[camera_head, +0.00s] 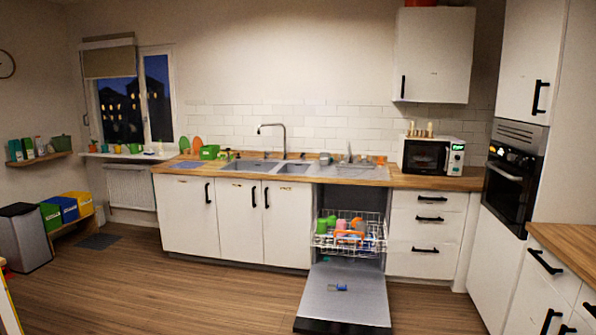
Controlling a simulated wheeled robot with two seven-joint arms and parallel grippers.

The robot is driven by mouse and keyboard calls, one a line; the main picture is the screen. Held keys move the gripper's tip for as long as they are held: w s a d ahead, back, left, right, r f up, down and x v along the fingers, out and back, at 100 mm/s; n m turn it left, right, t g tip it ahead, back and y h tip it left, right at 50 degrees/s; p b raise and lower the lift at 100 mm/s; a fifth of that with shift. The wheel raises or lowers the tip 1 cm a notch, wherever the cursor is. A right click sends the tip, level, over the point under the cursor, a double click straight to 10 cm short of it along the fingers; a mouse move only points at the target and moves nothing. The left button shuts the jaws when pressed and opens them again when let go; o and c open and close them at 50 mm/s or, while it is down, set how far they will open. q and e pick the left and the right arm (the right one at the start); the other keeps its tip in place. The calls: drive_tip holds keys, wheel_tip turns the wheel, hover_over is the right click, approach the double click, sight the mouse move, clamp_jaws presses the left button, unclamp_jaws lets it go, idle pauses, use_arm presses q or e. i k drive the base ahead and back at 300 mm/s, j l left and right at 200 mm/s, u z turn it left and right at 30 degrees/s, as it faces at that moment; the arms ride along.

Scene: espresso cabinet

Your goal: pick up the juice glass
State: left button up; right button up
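I cannot pick out a juice glass for certain in the head view. Several cups stand in the upper rack (328,243) of the open dishwasher. Among them are a green cup (327,222) and a pink cup (341,226), with an orange item (349,236) beside them. A small dark blue object (337,287) lies on the lowered dishwasher door (345,305); it is too small to identify. Neither of my grippers shows in this view.
The wooden counter (395,180) holds a double sink (251,165) and a microwave (430,156). A bin (25,237) stands at the far left. Another counter (570,245) juts in at the right. The lowered door covers floor in the middle; the wooden floor (190,290) left of it is clear.

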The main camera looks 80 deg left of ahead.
sight(341, 169)
drive_tip(key=u, duration=2.55)
drive_tip(key=i+j+u, duration=0.25)
drive_tip(key=i+u, duration=0.2)
drive_tip(key=i, duration=0.15)
drive_tip(key=i+u, duration=0.45)
drive_tip(key=i+j+u, duration=0.1)
drive_tip(key=i+j, duration=0.15)
drive_tip(key=i, duration=1.2)
drive_tip(key=i+j+u, duration=0.1)
drive_tip(key=i, duration=1.3)
drive_tip(key=i+l+z, duration=0.15)
drive_tip(key=i+z, duration=0.3)
drive_tip(key=i+j+z, duration=0.1)
drive_tip(key=i+z, duration=0.35)
drive_tip(key=i, duration=0.2)
drive_tip(key=i+j+z, duration=0.25)
drive_tip(key=i+z, duration=0.2)
drive_tip(key=i, duration=0.15)
drive_tip(key=i+l, duration=0.85)
drive_tip(key=i, duration=0.2)
